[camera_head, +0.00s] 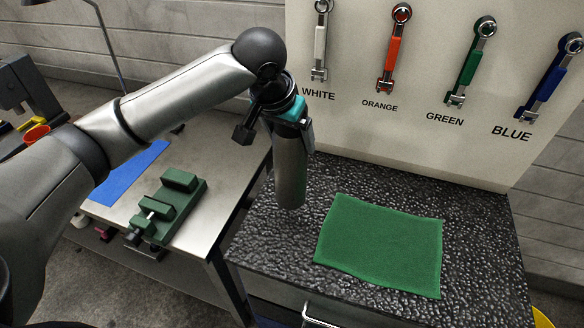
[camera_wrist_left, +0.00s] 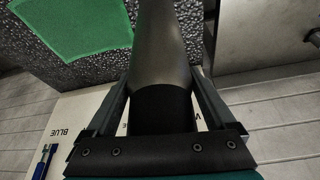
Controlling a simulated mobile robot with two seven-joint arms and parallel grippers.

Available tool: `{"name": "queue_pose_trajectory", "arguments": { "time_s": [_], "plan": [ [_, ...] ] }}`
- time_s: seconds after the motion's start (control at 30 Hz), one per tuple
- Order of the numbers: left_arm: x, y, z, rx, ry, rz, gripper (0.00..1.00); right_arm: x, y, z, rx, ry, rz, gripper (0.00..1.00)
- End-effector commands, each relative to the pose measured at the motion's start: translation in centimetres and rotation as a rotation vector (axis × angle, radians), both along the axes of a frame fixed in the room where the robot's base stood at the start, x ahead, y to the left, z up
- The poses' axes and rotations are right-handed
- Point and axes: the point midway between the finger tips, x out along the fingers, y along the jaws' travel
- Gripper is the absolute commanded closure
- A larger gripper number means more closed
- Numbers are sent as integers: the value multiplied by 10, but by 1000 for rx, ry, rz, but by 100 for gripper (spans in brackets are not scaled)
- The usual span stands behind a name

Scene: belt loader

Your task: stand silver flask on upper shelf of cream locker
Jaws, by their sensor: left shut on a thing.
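The silver flask (camera_head: 290,172) shows as a dark grey cylinder, hanging upright below my left gripper (camera_head: 292,118). My left gripper is shut on its upper part. The flask's lower end is in front of the black textured cabinet top; I cannot tell whether it touches it. In the left wrist view the flask (camera_wrist_left: 168,45) runs between the two fingers of the gripper (camera_wrist_left: 160,100), with a darker band near the palm. I see no cream locker or upper shelf in either view. My right gripper is not in view.
A green cloth (camera_head: 380,245) lies on the black textured cabinet top (camera_head: 262,235). A pale board (camera_head: 345,130) with labelled wrenches stands behind. On the left, a metal bench (camera_head: 205,220) holds a green vise (camera_head: 165,205) and a blue mat (camera_head: 130,180).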

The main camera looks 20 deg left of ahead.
Motion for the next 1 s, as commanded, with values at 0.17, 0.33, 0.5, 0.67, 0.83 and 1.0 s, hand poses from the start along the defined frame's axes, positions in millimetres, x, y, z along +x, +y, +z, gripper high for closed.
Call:
{"name": "queue_pose_trajectory", "arguments": {
  "time_s": [0.17, 0.33, 0.5, 0.67, 0.83, 1.0],
  "plan": [
    [0, 0, -33, -1, -3, 1, 100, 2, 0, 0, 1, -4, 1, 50],
    [1, 0, -45, -2, -4, 1, 100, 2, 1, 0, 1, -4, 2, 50],
    [0, 0, -69, 0, 0, 1, 100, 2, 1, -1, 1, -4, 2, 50],
    [1, 0, -84, -2, -5, 1, 100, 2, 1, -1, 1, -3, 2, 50],
    [1, 0, -85, -2, -5, 0, 100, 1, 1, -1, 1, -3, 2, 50],
    [1, 0, -87, -2, -4, 1, 100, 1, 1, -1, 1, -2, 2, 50]
  ]
}}
